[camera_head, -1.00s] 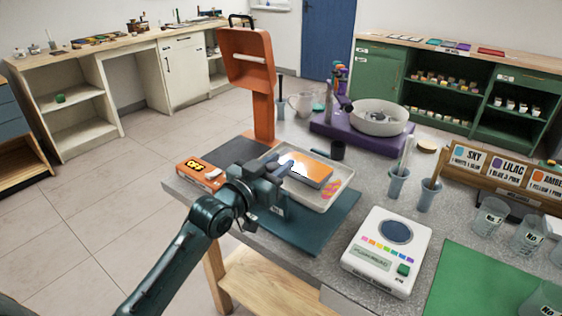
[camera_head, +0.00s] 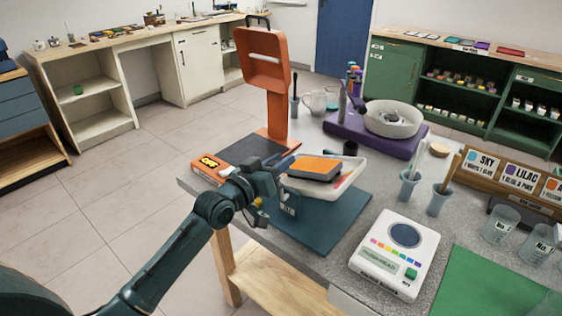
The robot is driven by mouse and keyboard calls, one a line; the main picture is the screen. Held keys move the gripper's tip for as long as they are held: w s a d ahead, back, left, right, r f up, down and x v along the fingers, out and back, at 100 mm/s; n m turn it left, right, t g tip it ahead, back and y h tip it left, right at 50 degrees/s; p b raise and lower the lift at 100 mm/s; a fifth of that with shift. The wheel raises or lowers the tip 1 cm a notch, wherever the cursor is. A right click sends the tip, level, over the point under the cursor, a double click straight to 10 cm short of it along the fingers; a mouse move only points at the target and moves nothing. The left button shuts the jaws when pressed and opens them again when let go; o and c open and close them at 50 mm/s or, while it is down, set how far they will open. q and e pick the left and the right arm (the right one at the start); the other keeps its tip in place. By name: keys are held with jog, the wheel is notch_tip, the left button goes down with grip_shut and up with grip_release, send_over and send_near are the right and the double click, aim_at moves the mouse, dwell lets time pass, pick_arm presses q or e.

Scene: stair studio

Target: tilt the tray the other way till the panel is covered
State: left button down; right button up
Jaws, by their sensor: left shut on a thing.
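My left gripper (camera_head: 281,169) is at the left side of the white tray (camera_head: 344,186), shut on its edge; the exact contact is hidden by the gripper. The tray sits raised and tilted above a dark teal base (camera_head: 330,217). A rectangular panel (camera_head: 318,167) lies in the tray. Its top shows mostly orange, with a dark grey band along the near side. I cannot tell whether that band is bare surface or the panel's side. A little pink shows in the tray to the right of the panel. My right gripper is out of view.
An orange stand (camera_head: 276,95) rises behind the tray, with an orange OFF box (camera_head: 212,167) to its left. A white scale (camera_head: 396,252) stands front right. A purple wheel unit (camera_head: 370,140) and cups (camera_head: 409,184) stand right of the tray. A green mat (camera_head: 485,290) lies at right.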

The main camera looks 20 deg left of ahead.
pick_arm(q)
jog(key=shift+a, duration=0.1)
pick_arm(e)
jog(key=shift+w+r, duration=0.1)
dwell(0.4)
pick_arm(q)
jog(key=c, duration=1.1)
grip_release()
jog(key=shift+c, duration=0.2)
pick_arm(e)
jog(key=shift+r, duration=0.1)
pick_arm(q)
jog(key=b+v, duration=0.1)
jog(key=v, duration=1.2)
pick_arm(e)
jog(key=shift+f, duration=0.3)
pick_arm(q)
jog(key=shift+s, duration=0.1)
